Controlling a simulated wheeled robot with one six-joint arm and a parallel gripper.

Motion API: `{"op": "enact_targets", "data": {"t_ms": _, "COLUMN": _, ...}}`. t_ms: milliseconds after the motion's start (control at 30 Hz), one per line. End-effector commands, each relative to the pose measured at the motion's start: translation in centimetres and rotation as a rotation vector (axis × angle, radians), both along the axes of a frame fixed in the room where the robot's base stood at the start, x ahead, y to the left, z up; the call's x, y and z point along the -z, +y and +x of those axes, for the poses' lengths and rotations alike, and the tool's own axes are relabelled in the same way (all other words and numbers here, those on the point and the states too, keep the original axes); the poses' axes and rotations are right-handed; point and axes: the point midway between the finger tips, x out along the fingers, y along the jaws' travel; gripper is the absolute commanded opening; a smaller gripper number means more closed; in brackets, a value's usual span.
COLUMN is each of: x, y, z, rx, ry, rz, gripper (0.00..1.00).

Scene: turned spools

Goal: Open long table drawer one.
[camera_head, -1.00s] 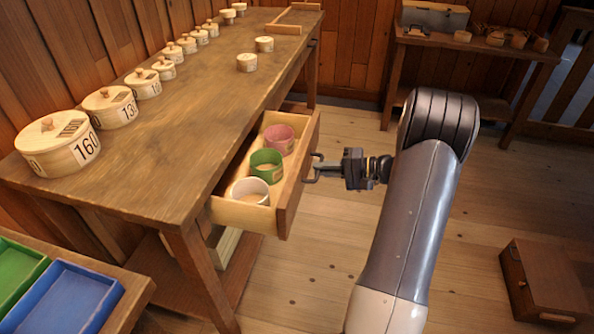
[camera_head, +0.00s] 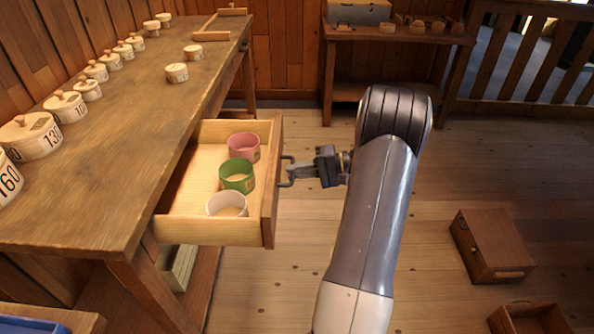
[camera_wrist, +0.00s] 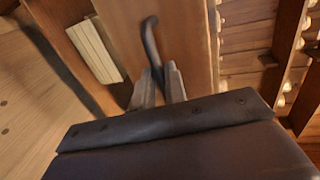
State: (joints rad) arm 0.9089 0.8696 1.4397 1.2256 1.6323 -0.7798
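The long table (camera_head: 120,130) stands at the left in the head view. Its drawer (camera_head: 269,190) is pulled well out to the right, with its inside showing. In it are a pink cup (camera_head: 244,148), a green cup (camera_head: 237,176) and a white cup (camera_head: 227,205). A dark bar handle (camera_head: 288,171) is on its front. My gripper (camera_head: 296,172) is at this handle. In the wrist view my gripper's two fingers (camera_wrist: 159,88) are on either side of the handle's lower end (camera_wrist: 153,50), closed on it as far as I can see.
Numbered round wooden boxes (camera_head: 31,136) line the table's back edge. A second table (camera_head: 400,36) stands at the back wall. A wooden box (camera_head: 491,246) and an open box (camera_head: 530,318) lie on the floor at the right. Floor right of the drawer is clear.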

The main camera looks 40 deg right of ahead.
Motion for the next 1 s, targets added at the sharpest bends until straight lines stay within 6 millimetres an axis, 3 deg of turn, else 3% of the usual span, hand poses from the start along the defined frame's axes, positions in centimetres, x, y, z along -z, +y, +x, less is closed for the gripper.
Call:
{"op": "enact_targets", "data": {"t_ms": 233, "x": 0.0, "y": 0.0, "z": 0.0, "rx": 0.001, "ry": -0.002, "rz": 0.000, "gripper": 0.32}}
{"op": "enact_targets", "data": {"t_ms": 533, "x": -0.2, "y": -0.5, "z": -0.2, "rx": 0.003, "ry": -0.002, "rz": 0.000, "gripper": 0.32}}
{"op": "enact_targets", "data": {"t_ms": 1000, "x": -1.9, "y": -7.2, "z": -5.1, "rx": 0.004, "ry": -0.001, "rz": 0.000, "gripper": 0.32}}
